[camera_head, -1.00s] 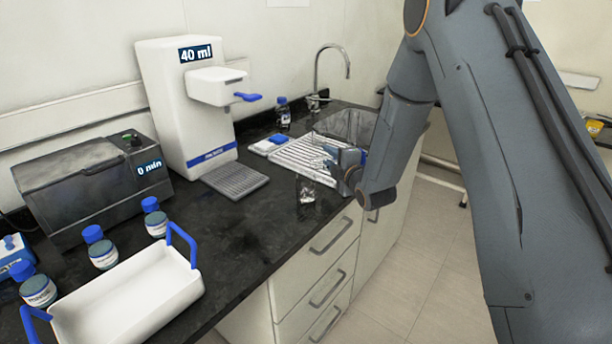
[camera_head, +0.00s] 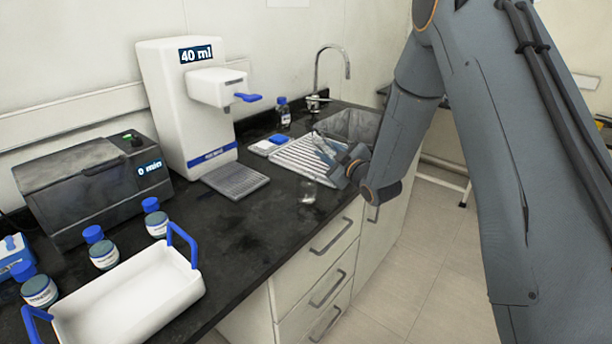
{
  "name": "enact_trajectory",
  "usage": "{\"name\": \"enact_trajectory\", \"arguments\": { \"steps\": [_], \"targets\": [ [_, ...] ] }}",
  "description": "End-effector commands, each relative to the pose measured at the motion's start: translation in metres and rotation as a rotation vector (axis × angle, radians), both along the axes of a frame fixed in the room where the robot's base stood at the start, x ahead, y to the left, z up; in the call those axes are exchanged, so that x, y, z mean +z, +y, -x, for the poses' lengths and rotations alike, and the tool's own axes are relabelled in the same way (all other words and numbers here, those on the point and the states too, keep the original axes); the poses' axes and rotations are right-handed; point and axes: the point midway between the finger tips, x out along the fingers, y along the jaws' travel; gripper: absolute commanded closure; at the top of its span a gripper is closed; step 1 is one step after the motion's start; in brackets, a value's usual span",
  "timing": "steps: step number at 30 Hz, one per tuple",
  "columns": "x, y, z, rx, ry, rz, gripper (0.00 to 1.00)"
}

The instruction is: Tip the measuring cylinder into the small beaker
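The small beaker (camera_head: 307,193), small and clear, stands upright on the dark counter near its front edge. My gripper (camera_head: 338,163) is above and to the right of it, at the front of the ribbed drainboard. A slim, see-through piece, which looks like the measuring cylinder (camera_head: 321,142), slants up and left from the fingers. My gripper appears shut on it. Its lower end is hidden by the gripper, and it is apart from the beaker. Liquid levels are too small to read.
A white dispenser (camera_head: 165,110) reading 40 ml stands at the back, with a grey drip tray (camera_head: 235,181). A sink with a tap (camera_head: 346,65) lies behind my gripper. A white tray with blue handles (camera_head: 185,290) and several blue-capped jars (camera_head: 103,252) are at left.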

Motion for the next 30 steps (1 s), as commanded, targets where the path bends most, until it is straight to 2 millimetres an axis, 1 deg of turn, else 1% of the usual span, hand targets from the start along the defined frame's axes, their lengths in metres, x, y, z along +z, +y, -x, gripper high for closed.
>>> {"name": "enact_trajectory", "arguments": {
  "steps": [7, 18, 24, 30],
  "targets": [
    [0.005, -0.006, -0.003, -0.001, 0.075, -0.192, 1.00],
    [0.006, -0.014, -0.007, 0.000, 0.189, -0.481, 1.00],
    [0.004, -0.016, -0.007, 0.000, 0.231, -0.589, 1.00],
    [0.004, -0.017, -0.008, 0.000, 0.249, -0.635, 1.00]
  ]
}}
